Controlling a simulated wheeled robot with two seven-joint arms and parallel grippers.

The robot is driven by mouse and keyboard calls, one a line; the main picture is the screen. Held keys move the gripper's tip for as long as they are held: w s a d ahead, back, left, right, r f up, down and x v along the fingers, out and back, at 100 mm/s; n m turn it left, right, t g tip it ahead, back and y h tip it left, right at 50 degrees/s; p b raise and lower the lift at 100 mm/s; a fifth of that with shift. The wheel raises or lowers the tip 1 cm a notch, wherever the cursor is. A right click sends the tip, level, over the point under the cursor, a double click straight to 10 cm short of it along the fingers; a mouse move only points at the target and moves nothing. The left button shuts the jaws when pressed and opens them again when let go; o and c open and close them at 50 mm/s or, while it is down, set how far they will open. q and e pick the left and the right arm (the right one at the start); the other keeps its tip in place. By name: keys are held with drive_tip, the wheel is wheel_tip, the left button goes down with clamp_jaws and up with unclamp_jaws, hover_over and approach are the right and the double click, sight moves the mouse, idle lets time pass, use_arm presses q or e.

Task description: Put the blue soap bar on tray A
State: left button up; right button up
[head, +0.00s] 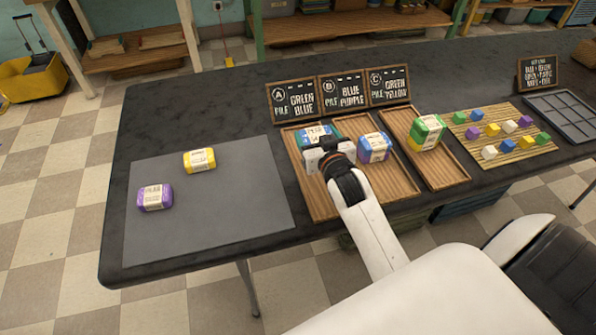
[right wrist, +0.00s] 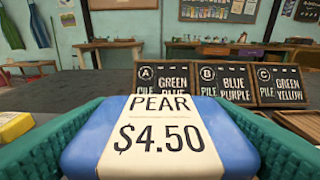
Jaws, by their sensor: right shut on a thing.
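My right gripper (head: 322,146) is shut on the blue soap bar (head: 316,131), over the far part of tray A (head: 321,203). In the right wrist view the blue soap bar (right wrist: 80,153) carries a pale label reading PEAR $4.50, with a teal finger pad on either side. The gripper hides what lies under the bar, so I cannot tell whether it touches anything there. The sign for tray A (head: 292,99) reads green, blue. My left gripper is not in view.
A yellow bar (head: 199,160) and a purple bar (head: 154,197) lie on the grey mat (head: 220,215). Small colored blocks sit on a slatted mat (head: 478,155) at right.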

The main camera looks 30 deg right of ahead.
drive_tip(key=f, duration=0.2)
drive_tip(key=d+f, duration=0.1)
drive_tip(key=f, duration=0.1)
drive_tip(key=shift+s+f, duration=0.15)
drive_tip(key=shift+f, duration=0.5)
wheel_tip(320, 180, down, 2)
drive_tip(key=shift+a+f+b, duration=0.1)
drive_tip(key=shift+f+b, duration=0.15)
drive_tip(key=shift+b, duration=0.25)
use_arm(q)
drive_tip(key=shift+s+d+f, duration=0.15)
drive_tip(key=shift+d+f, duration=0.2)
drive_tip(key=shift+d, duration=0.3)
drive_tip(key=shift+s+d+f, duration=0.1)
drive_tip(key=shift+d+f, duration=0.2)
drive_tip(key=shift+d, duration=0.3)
use_arm(e)
drive_tip(key=shift+f, duration=0.45)
